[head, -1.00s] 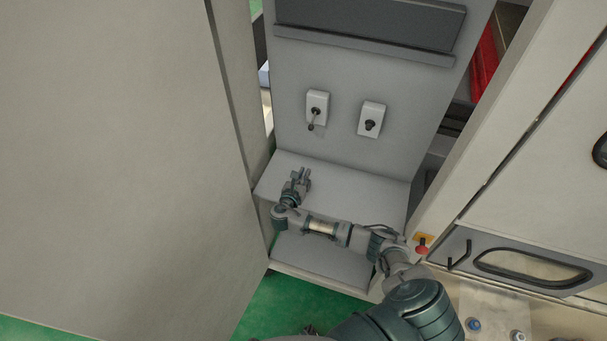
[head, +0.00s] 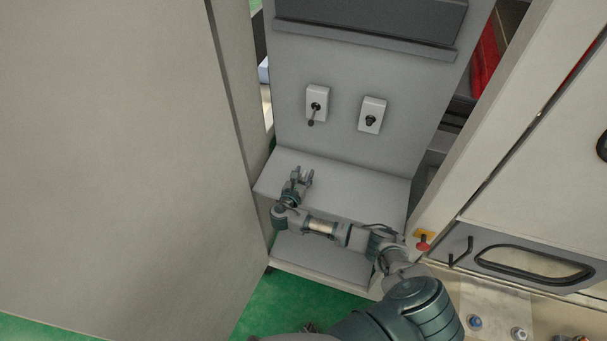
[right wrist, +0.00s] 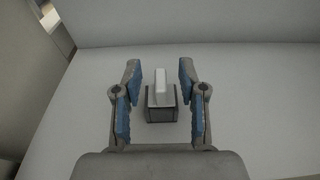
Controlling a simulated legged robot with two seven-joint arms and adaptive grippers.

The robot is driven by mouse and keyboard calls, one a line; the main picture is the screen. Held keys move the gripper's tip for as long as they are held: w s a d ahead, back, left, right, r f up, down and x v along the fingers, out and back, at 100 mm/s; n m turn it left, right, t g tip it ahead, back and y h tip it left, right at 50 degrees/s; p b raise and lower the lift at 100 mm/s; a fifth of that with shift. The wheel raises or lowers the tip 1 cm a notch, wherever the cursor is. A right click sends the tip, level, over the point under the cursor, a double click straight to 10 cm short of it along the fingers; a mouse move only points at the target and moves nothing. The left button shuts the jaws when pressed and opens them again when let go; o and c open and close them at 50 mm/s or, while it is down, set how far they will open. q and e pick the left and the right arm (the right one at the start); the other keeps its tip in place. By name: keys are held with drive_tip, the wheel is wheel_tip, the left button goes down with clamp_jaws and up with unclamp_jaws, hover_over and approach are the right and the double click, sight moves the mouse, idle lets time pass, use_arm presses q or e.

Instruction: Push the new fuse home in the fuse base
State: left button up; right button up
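My right gripper (head: 302,175) is over the grey ledge, with its fingers apart. In the right wrist view the open fingers (right wrist: 160,82) stand on either side of a white upright block (right wrist: 160,88), which looks like the fuse. There is a visible gap on both sides of it. The block stands in or on a small box with a dark front, which looks like the fuse base (right wrist: 160,115). I cannot tell how deep it sits. In the head view both are hidden by or lost against the gripper. A small dark part at the bottom edge may be my left gripper (head: 309,328).
The grey ledge (head: 350,185) is otherwise bare. Above it, an upright panel carries two white switch boxes, one with a lever (head: 316,103) and one with a knob (head: 371,115). A large beige panel (head: 110,160) closes off the left. A red button (head: 423,246) sits at the right.

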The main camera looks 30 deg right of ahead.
drive_tip(key=v, duration=1.2)
drive_tip(key=shift+f, duration=0.1)
